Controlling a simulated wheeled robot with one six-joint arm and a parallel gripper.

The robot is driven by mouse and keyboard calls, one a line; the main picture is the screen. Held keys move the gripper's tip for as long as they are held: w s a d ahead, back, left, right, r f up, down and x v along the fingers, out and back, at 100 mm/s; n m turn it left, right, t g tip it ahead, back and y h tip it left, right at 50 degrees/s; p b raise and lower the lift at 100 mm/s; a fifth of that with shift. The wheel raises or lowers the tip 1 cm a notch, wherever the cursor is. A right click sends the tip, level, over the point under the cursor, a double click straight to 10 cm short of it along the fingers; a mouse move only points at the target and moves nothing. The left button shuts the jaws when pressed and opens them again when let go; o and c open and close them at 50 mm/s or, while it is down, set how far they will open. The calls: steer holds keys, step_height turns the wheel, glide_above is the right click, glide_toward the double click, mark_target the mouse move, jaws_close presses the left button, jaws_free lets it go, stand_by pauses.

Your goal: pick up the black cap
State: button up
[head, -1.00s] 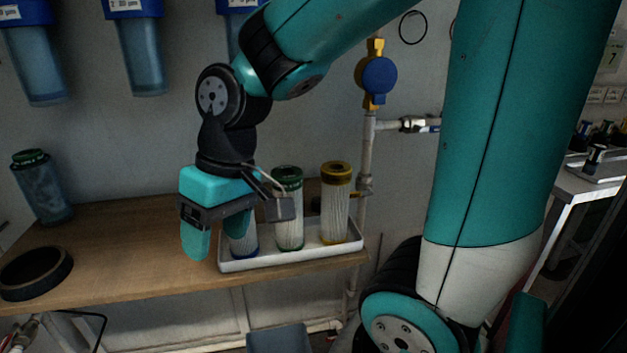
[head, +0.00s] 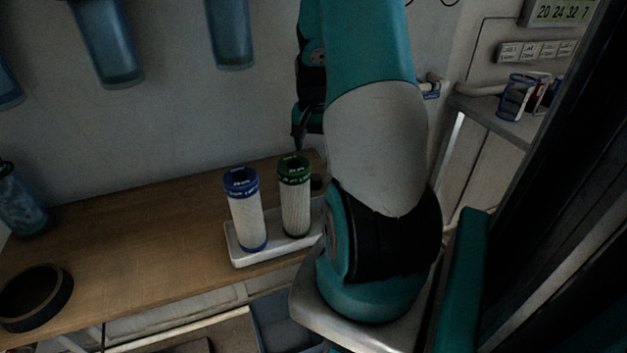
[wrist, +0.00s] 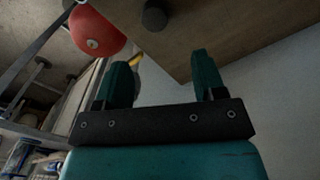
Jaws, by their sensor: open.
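A small dark cylinder, which looks like the black cap (wrist: 154,15), stands on the wooden bench at the top of the wrist view. A dark piece just right of the green-ended filter in the head view (head: 316,183) may be the same cap, partly hidden by my arm. My gripper (wrist: 160,68) is open and empty, with its two teal fingers apart. The cap is beyond the fingertips, not between them. In the head view my arm hides most of the gripper.
A white tray (head: 240,262) holds a blue-ended filter (head: 248,215) and a green-ended filter (head: 295,200). A wide black ring (head: 36,298) lies at the bench's left. A red rounded object (wrist: 97,30) is near the left finger. The bench middle (head: 140,235) is clear.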

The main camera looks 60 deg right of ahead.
glide_above(316, 177)
steer(key=w, duration=0.1)
steer(key=f, duration=0.4)
steer(key=shift+d+f, duration=0.25)
steer(key=shift+d, duration=0.15)
steer(key=f, duration=0.3)
steer(key=s+f, duration=0.1)
steer(key=shift+a+f, duration=0.15)
steer(key=shift+a, duration=0.25)
steer(key=shift+f, duration=0.45)
steer(key=c, duration=1)
